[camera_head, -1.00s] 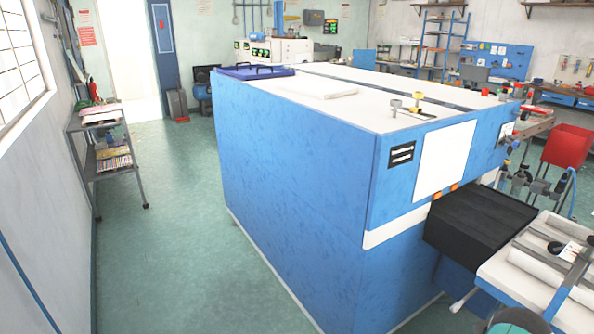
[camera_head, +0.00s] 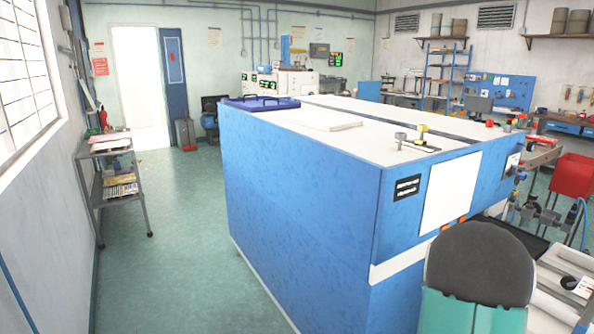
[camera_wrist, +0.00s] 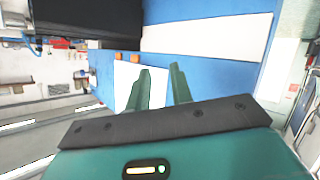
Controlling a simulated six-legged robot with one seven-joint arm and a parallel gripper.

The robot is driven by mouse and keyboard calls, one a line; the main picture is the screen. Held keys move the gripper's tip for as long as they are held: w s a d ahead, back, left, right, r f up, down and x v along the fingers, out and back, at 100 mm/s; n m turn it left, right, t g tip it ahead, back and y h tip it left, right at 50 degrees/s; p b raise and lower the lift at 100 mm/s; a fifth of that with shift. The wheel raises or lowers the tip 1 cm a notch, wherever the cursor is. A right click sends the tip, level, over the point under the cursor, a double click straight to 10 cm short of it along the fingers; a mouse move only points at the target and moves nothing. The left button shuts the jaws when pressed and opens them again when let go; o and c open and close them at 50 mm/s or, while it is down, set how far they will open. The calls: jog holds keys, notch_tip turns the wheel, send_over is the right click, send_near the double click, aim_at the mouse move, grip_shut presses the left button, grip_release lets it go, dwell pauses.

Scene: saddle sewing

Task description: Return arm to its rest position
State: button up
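In the wrist view my gripper (camera_wrist: 160,68) shows two dark green fingers set apart, with nothing between them. Beyond the fingers are the blue face and white panel (camera_wrist: 126,80) of a large cabinet, seen rolled over. In the head view a dark grey and teal part of my own arm rises at the lower right, in front of the cabinet's near right corner. My fingers are not visible in the head view.
A large blue cabinet (camera_head: 300,210) with a white top fills the middle. A grey shelf cart (camera_head: 118,188) stands along the left wall. The green floor (camera_head: 185,235) between them is clear. A red bin (camera_head: 572,176) and benches stand at the right.

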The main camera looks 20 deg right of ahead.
jog(key=a+r+g+y, duration=0.1)
jog(key=a+r, duration=0.3)
jog(key=a, duration=0.5)
jog(key=a+r+y, duration=0.1)
jog(key=a+r, duration=0.3)
jog(key=a, duration=0.5)
jog(key=a+r+g+y, duration=0.1)
jog(key=a+r, duration=0.4)
jog(key=a, duration=0.4)
jog(key=s+a+r+n+g+y, duration=0.1)
jog(key=s+a+n+g+y, duration=0.2)
jog(key=s+a, duration=1.4)
jog(key=a+y, duration=0.2)
jog(key=a, duration=0.2)
jog(key=shift+a+n, duration=0.15)
jog(key=shift+n, duration=0.15)
jog(key=shift+d+r, duration=0.1)
jog(key=shift+d, duration=0.15)
